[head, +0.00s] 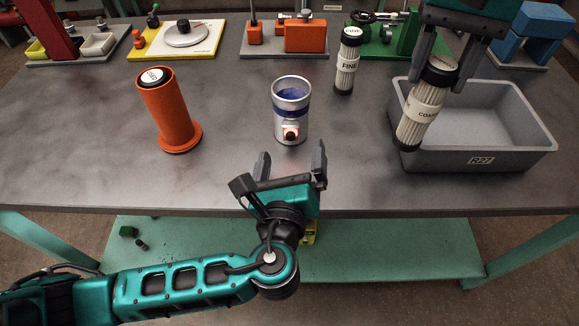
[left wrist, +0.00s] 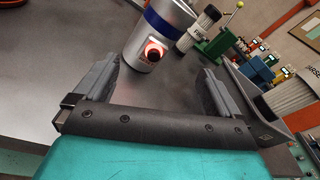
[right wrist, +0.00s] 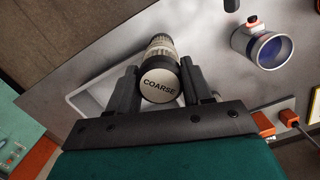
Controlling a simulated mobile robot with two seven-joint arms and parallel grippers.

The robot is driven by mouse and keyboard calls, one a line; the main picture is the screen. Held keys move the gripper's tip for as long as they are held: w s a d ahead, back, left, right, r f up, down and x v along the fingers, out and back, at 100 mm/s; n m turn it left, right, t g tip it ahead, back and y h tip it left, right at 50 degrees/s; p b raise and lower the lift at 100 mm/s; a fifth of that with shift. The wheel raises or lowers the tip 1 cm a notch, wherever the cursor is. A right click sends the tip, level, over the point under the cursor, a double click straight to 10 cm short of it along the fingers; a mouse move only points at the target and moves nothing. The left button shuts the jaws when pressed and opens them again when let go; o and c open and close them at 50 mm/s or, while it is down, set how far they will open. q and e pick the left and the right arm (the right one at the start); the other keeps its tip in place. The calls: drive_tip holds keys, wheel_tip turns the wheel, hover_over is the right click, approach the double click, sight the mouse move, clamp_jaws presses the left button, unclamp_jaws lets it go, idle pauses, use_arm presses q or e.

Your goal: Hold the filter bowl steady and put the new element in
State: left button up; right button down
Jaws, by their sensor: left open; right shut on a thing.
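The filter bowl (head: 291,112) is a silver cup with a blue band and a red-lit knob, upright and open-topped on the table; it also shows in the left wrist view (left wrist: 156,35). My left gripper (head: 293,166) is open and empty in front of the bowl, apart from it. My right gripper (head: 446,68) is shut on the COARSE element (head: 421,112), a pleated cylinder with black ends, held tilted over the grey bin; its labelled cap faces the right wrist view (right wrist: 160,84). The FINE element (head: 346,68) stands upright on the table behind and right of the bowl.
The grey bin (head: 483,160), marked R27, stands at the table's right. An orange flanged cylinder (head: 171,115) with a black-and-white top stands left of the bowl. Several coloured fixtures line the back edge. The table between the orange cylinder and bowl is clear.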

sight(290, 130)
use_arm(q)
drive_tip(key=m, duration=0.2)
drive_tip(key=s+m+t+y, duration=0.1)
drive_tip(key=shift+s+f+m, duration=0.15)
drive_tip(key=shift+f+m, duration=0.2)
drive_tip(key=shift+m, duration=0.05)
drive_tip(key=w, duration=1.2)
drive_tip(key=shift+s, duration=0.1)
drive_tip(key=c, duration=1.2)
drive_tip(key=shift+o, duration=0.2)
